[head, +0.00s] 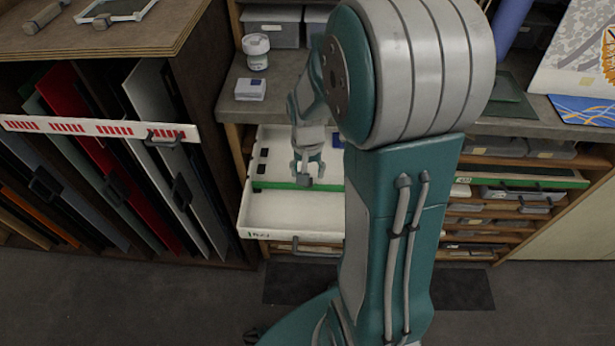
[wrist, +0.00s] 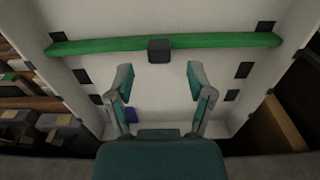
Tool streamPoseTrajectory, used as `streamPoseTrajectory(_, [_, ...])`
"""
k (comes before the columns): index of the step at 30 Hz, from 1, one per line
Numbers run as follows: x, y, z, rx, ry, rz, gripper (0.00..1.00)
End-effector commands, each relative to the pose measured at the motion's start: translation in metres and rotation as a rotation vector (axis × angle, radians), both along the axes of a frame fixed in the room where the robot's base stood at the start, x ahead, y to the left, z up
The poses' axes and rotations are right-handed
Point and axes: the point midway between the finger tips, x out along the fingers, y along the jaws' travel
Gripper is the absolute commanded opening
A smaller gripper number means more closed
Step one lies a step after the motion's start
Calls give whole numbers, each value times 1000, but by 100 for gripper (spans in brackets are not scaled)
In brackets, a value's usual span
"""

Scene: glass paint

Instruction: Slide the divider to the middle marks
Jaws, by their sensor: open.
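The green divider (head: 275,185) lies across an open white drawer (head: 290,212), and it also shows in the wrist view (wrist: 105,45). A dark block-like knob (wrist: 159,51) sits at the divider's middle. Dark square marks line both side walls; the divider's ends lie by the front pair, and the middle pair (wrist: 82,76) (wrist: 243,70) is farther back. My gripper (wrist: 160,72) is open and empty, with the knob just beyond its fingertips, between them sideways. In the head view my gripper (head: 307,170) is over the divider; my arm hides the drawer's right part.
A small blue item (wrist: 130,115) lies toward the drawer's back. A white jar (head: 256,52) and a small white box (head: 250,89) stand on the counter above. A rack of coloured sheets (head: 90,150) stands at left. Floor shows in front of the drawer.

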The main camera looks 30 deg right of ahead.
Motion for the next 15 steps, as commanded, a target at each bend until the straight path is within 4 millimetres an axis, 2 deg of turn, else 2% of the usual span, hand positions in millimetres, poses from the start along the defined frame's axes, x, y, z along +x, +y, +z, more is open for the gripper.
streamPoseTrajectory(1, [-1,0,-9,1,4,0,69])
streamPoseTrajectory(6, [-1,0,-27,0,2,0,69])
streamPoseTrajectory(15, [0,0,-31,0,0,0,69])
